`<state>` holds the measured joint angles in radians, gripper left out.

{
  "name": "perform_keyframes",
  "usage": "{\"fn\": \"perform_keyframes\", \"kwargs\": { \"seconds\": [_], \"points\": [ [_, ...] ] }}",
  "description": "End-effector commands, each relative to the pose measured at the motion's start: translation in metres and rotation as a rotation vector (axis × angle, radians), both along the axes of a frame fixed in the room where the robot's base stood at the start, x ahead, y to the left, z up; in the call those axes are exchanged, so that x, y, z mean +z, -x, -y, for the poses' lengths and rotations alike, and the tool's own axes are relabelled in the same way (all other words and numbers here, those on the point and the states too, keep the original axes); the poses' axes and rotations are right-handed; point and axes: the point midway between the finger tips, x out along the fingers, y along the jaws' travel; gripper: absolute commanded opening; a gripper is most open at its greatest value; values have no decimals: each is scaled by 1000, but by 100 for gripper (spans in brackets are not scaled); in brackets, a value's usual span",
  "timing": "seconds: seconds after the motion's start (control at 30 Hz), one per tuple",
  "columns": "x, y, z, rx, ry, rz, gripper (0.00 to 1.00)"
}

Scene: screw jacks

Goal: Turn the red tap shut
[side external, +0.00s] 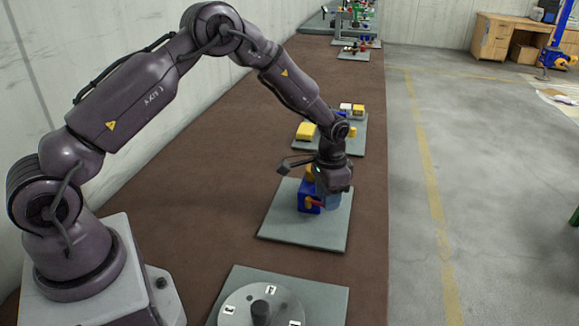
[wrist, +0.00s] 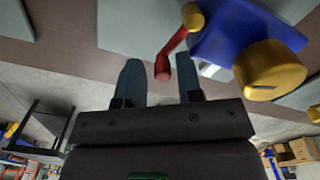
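The red tap (side external: 313,203) sticks out of a blue block (side external: 305,197) on a grey plate. In the wrist view the red tap (wrist: 174,50) is a bent lever running from a yellow hub (wrist: 192,17) on the blue block (wrist: 235,35). A larger yellow knob (wrist: 268,70) is on the same block. My gripper (side external: 327,200) is low over the plate, beside the block. In the wrist view my gripper (wrist: 160,80) is open, with the lever's rounded end in the gap between its two fingers. I cannot tell whether either finger touches the lever.
The grey plate (side external: 330,230) lies on a brown bench top (side external: 215,205). Behind it is another plate with yellow, white and blue parts (side external: 352,110). A round grey dial (side external: 262,307) sits on the plate in front. Bare bench lies left of the plates.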

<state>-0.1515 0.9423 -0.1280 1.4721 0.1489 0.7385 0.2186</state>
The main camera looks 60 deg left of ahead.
Motion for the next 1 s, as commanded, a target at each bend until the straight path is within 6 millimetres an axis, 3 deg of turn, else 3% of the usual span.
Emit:
{"fn": "perform_keyframes", "kwargs": {
  "seconds": [0.03, 0.27, 0.53, 0.83, 1.0],
  "points": [
    [0, -1, -7, -4, -10, 7, 42],
    [0, 9, -3, -222, -9, 5, 42],
    [0, 33, 1, -736, -4, 4, 42],
    [0, 56, -10, -1311, 0, 6, 42],
    [37, 54, -10, -1320, -10, 8, 42]
  ]
}}
